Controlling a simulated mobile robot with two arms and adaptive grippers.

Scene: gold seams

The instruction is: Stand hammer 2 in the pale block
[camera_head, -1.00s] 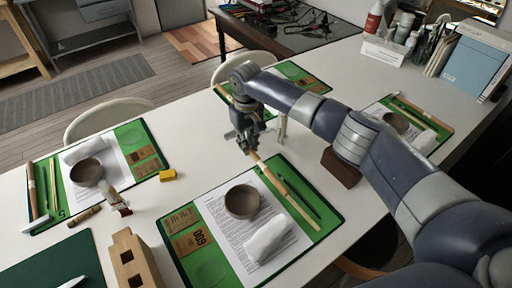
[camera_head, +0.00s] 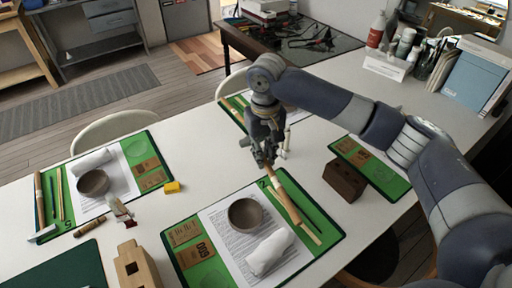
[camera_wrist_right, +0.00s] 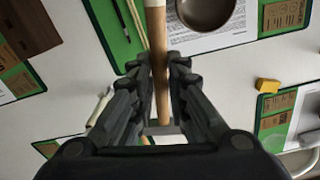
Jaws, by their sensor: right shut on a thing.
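My right gripper (camera_head: 264,160) is shut on the wooden handle of hammer 2 (camera_head: 283,198), at the far edge of the mat marked 2. The handle slants from the jaws over the mat's right part; I cannot tell whether it touches the mat. In the right wrist view the handle (camera_wrist_right: 160,60) runs between the fingers, with a pale band at the top. A grey bar, seemingly the hammer's head (camera_wrist_right: 166,130), shows behind the fingers. My left gripper is out of view.
The mat (camera_head: 331,233) holds a bowl (camera_head: 245,214) and a white cloth roll (camera_head: 270,252). A dark brown block (camera_head: 345,180) stands right of it. A yellow block (camera_head: 172,187) and a small figure-like item (camera_head: 120,210) lie left.

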